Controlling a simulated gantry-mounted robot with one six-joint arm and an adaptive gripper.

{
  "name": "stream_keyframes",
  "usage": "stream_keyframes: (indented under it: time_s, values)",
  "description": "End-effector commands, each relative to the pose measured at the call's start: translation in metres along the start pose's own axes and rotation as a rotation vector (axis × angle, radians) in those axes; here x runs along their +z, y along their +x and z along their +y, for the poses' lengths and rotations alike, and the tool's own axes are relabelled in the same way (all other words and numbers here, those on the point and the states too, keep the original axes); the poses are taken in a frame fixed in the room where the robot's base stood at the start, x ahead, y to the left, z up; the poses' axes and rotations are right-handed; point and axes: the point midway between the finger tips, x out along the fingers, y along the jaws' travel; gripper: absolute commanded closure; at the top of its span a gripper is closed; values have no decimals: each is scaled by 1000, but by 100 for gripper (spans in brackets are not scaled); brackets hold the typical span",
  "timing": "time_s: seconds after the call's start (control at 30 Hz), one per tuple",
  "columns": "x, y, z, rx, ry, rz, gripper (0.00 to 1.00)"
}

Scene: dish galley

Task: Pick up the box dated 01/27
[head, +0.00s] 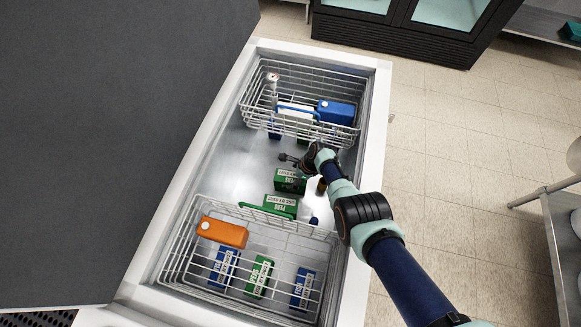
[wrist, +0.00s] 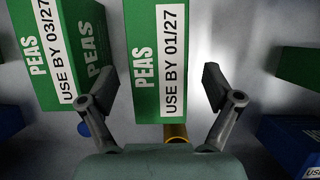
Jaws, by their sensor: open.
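In the wrist view, the green PEAS box labelled USE BY 01/27 (wrist: 146,70) lies between the spread fingers of my gripper (wrist: 160,84), a little beyond the fingertips. I see no contact. A second green PEAS box, labelled USE BY 03/27 (wrist: 88,50), is close on its left. In the head view my gripper (head: 304,160) is low in the freezer's middle, beside a green box (head: 290,182). Another green box (head: 281,205) lies just nearer. Their dates are too small to read there.
A yellow-brown cylinder (wrist: 177,132) is near my gripper's base. Another green box (wrist: 301,66) and a blue box (wrist: 291,147) are at right. In the freezer (head: 383,95), a far wire basket (head: 246,100) and a near one (head: 176,262) hold boxes.

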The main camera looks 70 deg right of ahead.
Motion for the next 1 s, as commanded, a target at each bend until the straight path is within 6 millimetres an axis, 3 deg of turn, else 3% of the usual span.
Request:
stream_keyframes:
  time_s: [0.13,0.4,1.0]
  values:
    - [0,10,0,-1,-1,0,10]
    - [1,52,2,-1,-3,0,10]
    - [2,53,2,-1,-2,0,10]
